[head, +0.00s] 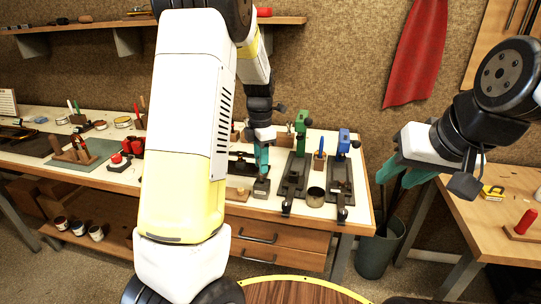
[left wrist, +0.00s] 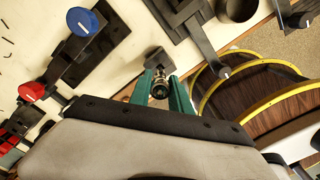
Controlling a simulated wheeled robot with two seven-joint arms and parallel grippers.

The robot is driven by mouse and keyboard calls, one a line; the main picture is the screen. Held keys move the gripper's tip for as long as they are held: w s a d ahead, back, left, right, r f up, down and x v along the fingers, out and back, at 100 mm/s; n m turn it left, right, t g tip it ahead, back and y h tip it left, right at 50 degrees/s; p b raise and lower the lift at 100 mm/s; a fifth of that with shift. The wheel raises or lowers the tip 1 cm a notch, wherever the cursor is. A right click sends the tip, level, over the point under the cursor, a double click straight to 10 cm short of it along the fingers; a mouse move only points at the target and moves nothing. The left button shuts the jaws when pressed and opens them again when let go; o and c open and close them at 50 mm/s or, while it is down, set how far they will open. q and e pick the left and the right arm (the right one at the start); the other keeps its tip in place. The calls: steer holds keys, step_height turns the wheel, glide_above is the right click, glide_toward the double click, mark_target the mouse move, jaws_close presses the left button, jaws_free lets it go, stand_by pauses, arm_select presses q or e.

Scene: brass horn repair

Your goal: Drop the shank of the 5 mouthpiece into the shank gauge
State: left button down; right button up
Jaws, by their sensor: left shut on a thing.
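My left gripper (head: 262,167) reaches down over the bench with its teal fingers shut. In the left wrist view the left gripper (left wrist: 160,93) holds the small, shiny metal mouthpiece (left wrist: 160,84) between its fingertips. No number is readable on it, and the head view does not show it clearly. A dark square block, apparently the shank gauge (head: 261,189), is right below the fingertips. The gauge also shows just beyond the mouthpiece in the left wrist view (left wrist: 157,59). I cannot tell whether the shank touches it. My right gripper (head: 400,180) is empty, its teal fingers apart, right of the bench.
Right of the gauge stand a green-topped fixture (head: 301,122) and a blue-topped fixture (head: 343,142) on dark bases. A dark round cup (head: 315,197) sits between them. My left arm hides the bench's middle. A grey bin (head: 378,256) stands on the floor at right.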

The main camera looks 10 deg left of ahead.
arm_select(q)
steer(key=shift+f, duration=1.5)
steer(key=c, duration=1.1)
jaws_free()
step_height(320, 180, up, 7)
steer(key=shift+r, duration=0.4)
